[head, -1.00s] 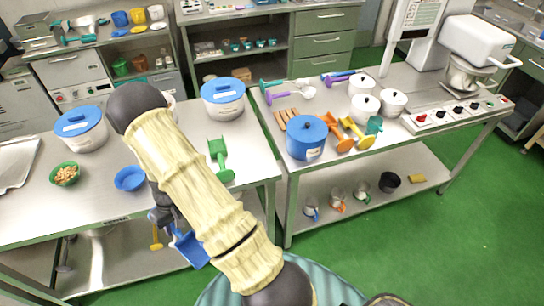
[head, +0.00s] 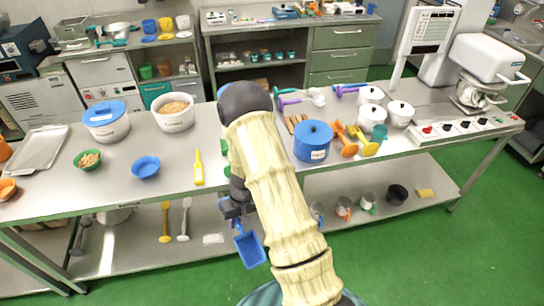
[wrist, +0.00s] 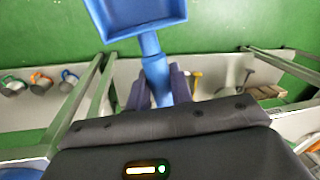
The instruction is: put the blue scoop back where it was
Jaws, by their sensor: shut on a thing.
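The blue scoop (head: 250,249) hangs from my gripper (head: 232,208), which is shut on its handle. In the head view it is in front of the tables' near edges, below table-top height, with green floor behind it. In the wrist view my gripper (wrist: 158,88) holds the blue handle, and the scoop's pan (wrist: 135,14) points away, partly cut off by the top edge. My arm hides part of the table edges and the green scoop on the left table.
The left table (head: 60,200) bears a blue-lidded tub (head: 105,120), a blue bowl (head: 146,167) and a yellow utensil (head: 198,167). The right table carries a blue pot (head: 313,142), orange and yellow scoops and white pots. Jugs stand on its lower shelf (head: 425,196). Green floor (head: 440,260) is open at right.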

